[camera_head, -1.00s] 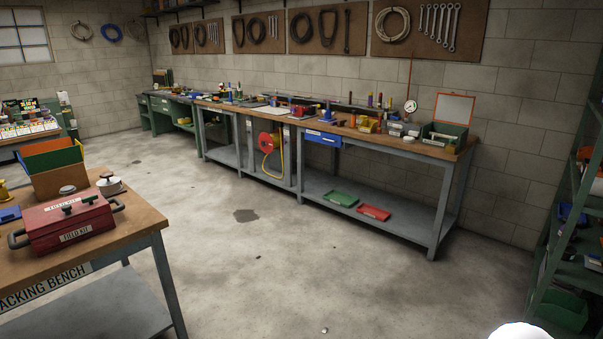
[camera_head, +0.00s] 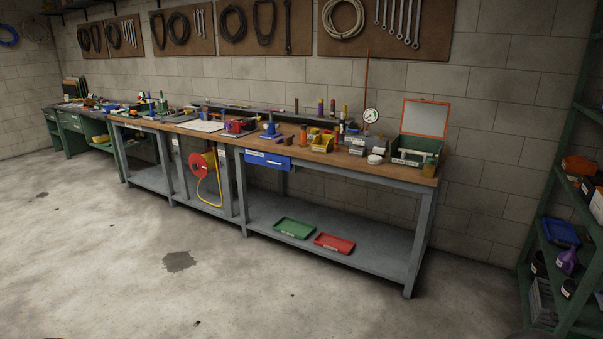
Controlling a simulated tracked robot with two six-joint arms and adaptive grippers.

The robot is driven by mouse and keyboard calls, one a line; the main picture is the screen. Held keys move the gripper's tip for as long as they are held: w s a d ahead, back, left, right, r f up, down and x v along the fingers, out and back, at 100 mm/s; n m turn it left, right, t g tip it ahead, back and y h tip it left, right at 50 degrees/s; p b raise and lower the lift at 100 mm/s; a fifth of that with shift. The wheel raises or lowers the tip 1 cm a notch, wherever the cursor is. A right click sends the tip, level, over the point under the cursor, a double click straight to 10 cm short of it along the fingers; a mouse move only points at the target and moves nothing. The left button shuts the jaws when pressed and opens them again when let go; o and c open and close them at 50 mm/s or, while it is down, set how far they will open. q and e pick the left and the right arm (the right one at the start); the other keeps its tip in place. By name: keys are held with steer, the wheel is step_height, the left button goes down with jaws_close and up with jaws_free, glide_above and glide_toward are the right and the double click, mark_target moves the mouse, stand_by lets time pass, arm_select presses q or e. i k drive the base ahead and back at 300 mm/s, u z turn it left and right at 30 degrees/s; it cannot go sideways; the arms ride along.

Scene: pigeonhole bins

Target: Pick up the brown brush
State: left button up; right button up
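I cannot make out a brown brush for certain in the head view; the items on the long workbench (camera_head: 385,172) are too small to tell. Small brown and dark items (camera_head: 303,134) stand among other things on its wooden top. Neither of my grippers is in view.
The bench holds a green case with an open lid (camera_head: 407,148), yellow bins (camera_head: 322,143) and a red toolbox (camera_head: 238,127). Green (camera_head: 294,228) and red (camera_head: 334,243) trays lie on its lower shelf. A green shelf rack (camera_head: 560,215) stands at right. The concrete floor (camera_head: 190,290) is open.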

mark_target(288, 141)
steer(key=z, duration=0.05)
steer(key=i, duration=2.5)
